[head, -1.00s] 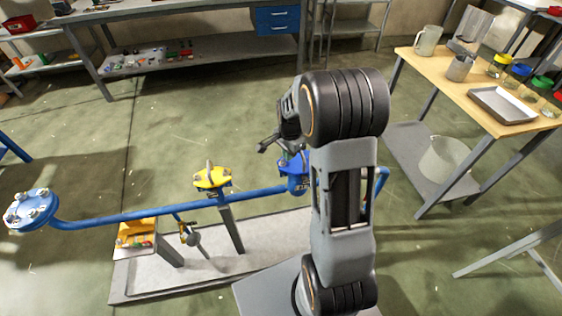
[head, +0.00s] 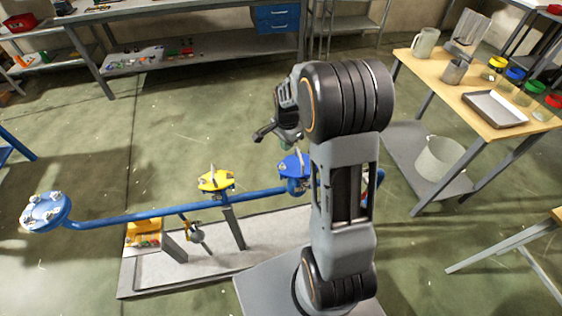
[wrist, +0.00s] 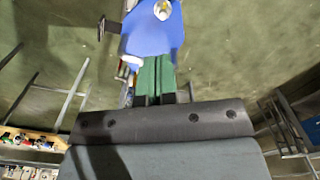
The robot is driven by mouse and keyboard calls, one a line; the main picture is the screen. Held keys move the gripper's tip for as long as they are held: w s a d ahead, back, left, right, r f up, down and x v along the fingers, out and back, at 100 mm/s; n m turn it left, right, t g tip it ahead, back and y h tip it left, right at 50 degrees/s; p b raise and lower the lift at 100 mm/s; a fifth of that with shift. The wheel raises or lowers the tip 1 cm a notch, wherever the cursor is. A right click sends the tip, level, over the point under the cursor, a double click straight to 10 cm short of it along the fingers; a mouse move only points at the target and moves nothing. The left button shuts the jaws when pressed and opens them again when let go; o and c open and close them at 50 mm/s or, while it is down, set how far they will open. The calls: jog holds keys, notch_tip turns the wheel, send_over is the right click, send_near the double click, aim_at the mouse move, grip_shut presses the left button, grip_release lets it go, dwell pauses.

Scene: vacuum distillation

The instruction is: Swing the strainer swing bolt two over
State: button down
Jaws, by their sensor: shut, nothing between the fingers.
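The blue fitting (head: 293,167) that looks like the strainer sits on the blue pipe, partly hidden by my arm. A thin grey upright part stands at its top in the head view. In the wrist view its blue top (wrist: 152,35) fills the upper middle, with a pale bolt or nut (wrist: 162,10) at the frame's top edge. I cannot tell which swing bolt is number two. My gripper (wrist: 155,60) has green fingers, shut together and empty, reaching toward the blue top's near edge. In the head view my gripper (head: 286,147) is just above the fitting; contact cannot be told.
A yellow fitting (head: 215,181) and a round blue flange (head: 45,211) lie along the pipe to the left. A yellow bin (head: 143,230) stands below. A wooden-topped table (head: 455,93) with jars and a tray (head: 495,109) is at right. The floor behind the pipe is clear.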

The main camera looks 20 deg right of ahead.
jog(key=shift+r, duration=0.7)
